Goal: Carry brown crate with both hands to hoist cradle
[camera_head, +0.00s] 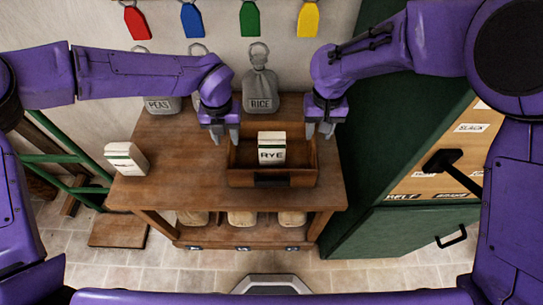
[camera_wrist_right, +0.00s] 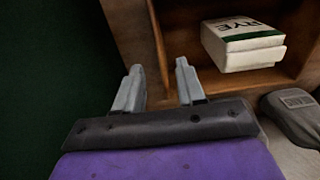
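The brown crate (camera_head: 300,178) stands on the wooden table, with a white and green RYE box (camera_head: 271,147) inside it. My left gripper (camera_head: 226,138) points down at the crate's left side, fingers apart. My right gripper (camera_head: 320,130) points down at the crate's right side. In the right wrist view its fingers (camera_wrist_right: 160,88) are apart, and a crate wall (camera_wrist_right: 157,45) appears to run between them. I cannot tell whether either gripper touches the crate. I cannot make out the hoist cradle in these views.
A white box (camera_head: 126,159) stands at the left of the table (camera_head: 185,190). Grey sacks, one marked RICE (camera_head: 261,90), stand behind the crate. A dark green cabinet (camera_head: 370,150) is close on the right. A green frame (camera_head: 65,158) stands on the left.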

